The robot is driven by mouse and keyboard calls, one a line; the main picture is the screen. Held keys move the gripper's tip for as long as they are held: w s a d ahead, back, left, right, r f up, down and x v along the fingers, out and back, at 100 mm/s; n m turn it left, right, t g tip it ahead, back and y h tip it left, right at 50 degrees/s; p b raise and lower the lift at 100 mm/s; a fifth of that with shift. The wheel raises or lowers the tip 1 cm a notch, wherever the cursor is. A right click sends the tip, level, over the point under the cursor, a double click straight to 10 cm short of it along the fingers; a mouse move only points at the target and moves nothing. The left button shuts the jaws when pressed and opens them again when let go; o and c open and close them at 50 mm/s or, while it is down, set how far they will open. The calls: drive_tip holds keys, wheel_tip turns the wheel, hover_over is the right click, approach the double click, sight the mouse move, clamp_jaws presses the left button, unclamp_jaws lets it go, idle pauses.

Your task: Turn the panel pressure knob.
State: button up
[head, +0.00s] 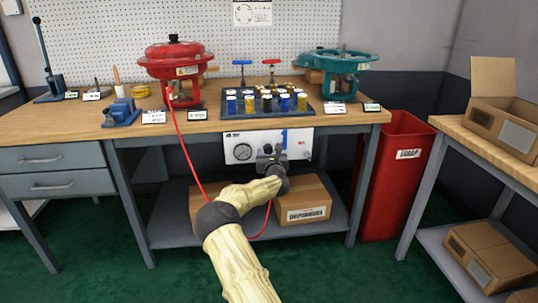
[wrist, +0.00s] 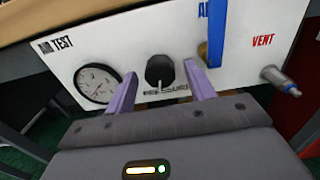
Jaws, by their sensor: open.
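The black pressure knob (wrist: 160,72) sits on the white air test panel (wrist: 130,45), with a light pointer mark at its lower edge. Its label below is partly covered. My gripper (wrist: 163,70) is open. Its two purple fingers stand left and right of the knob, with a gap showing on each side. I cannot tell how far the fingertips are from the panel face. In the head view my gripper (head: 268,158) is in front of the panel (head: 295,150) under the bench, and it hides the knob.
A round gauge (wrist: 97,84) is left of the knob. A blue lever (wrist: 216,35) and a metal vent fitting (wrist: 281,81) are to its right. A red hose (head: 182,145) hangs from the red actuator (head: 175,62). Cardboard boxes (head: 303,203) lie on the shelf below; a red bin (head: 392,190) stands right.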

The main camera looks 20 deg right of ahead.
drive_tip(key=c, duration=1)
drive_tip(key=shift+o, duration=0.2)
